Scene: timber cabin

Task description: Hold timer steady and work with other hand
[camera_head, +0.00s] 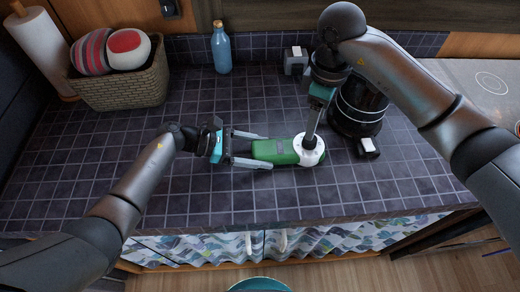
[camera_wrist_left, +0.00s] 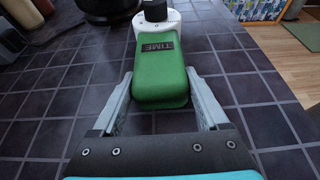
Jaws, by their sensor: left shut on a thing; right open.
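The timer (camera_head: 276,152) is a green block with a white round dial end (camera_head: 312,158), lying on the dark tiled counter. My left gripper (camera_head: 266,151) is shut on the green body from the left, a finger on each side. In the left wrist view the green timer (camera_wrist_left: 162,85) lies between the fingers with a dark "TIME" label facing up. Its white end (camera_wrist_left: 128,30) carries a dark knob (camera_wrist_left: 155,10). My right gripper (camera_head: 310,140) points down from above, open, its tips at the dial. It hides part of the dial, and I cannot tell whether they touch.
A black rounded appliance (camera_head: 357,105) stands close right of my right gripper. A small grey-white object (camera_head: 296,60) and blue bottle (camera_head: 221,48) stand at the back. A wicker basket (camera_head: 122,88) and paper roll (camera_head: 40,45) are at back left. The counter's front left is clear.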

